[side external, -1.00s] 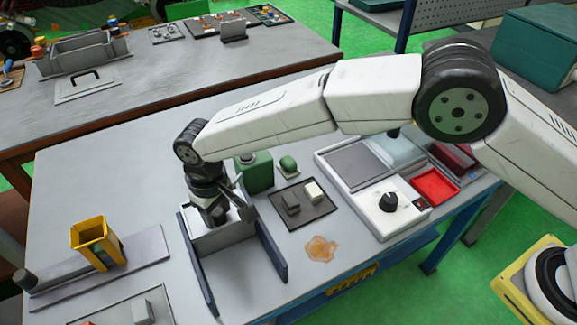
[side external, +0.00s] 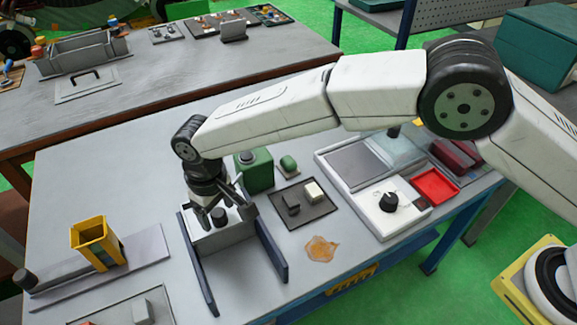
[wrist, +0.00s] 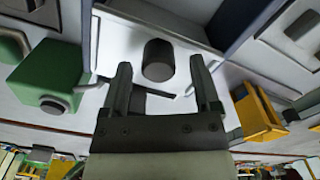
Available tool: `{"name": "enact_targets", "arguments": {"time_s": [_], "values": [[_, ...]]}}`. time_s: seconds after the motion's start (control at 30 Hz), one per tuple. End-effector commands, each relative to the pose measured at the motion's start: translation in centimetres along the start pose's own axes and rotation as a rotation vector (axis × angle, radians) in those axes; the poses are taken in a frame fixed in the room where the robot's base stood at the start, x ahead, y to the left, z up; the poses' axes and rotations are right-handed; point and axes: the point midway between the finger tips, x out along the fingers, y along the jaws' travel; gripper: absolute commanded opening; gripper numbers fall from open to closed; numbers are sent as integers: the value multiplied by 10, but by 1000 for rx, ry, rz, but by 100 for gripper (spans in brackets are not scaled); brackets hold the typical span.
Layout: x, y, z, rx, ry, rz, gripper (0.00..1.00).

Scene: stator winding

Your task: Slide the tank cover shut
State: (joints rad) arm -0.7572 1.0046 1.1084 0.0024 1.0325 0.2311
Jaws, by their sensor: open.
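In the side view, the tank cover (side external: 222,238) is a light grey slab between two dark blue-grey rails (side external: 270,250), at the rails' far end. A short dark round knob (side external: 219,215) stands on it; the wrist view also shows the knob (wrist: 158,60). My gripper (side external: 226,212) points down over the cover with its fingers apart. In the wrist view, the fingers of my gripper (wrist: 163,72) lie on either side of the knob, with visible gaps, and hold nothing. Whether the fingertips are level with the knob or above it is unclear.
A green can (side external: 257,172) stands close behind the gripper. A dark tray (side external: 304,205) with small blocks and an amber spill (side external: 320,248) lie to the right. A yellow holder (side external: 97,242) stands left. The space between the rails in front of the cover is clear.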

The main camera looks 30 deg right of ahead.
Motion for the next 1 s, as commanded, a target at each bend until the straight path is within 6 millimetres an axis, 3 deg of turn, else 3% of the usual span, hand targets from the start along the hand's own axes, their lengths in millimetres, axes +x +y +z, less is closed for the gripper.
{"name": "enact_targets", "arguments": {"time_s": [0.7,1.0], "values": [[-43,2,-2,2,5,1,79],[-48,2,-1,2,4,1,79]]}}
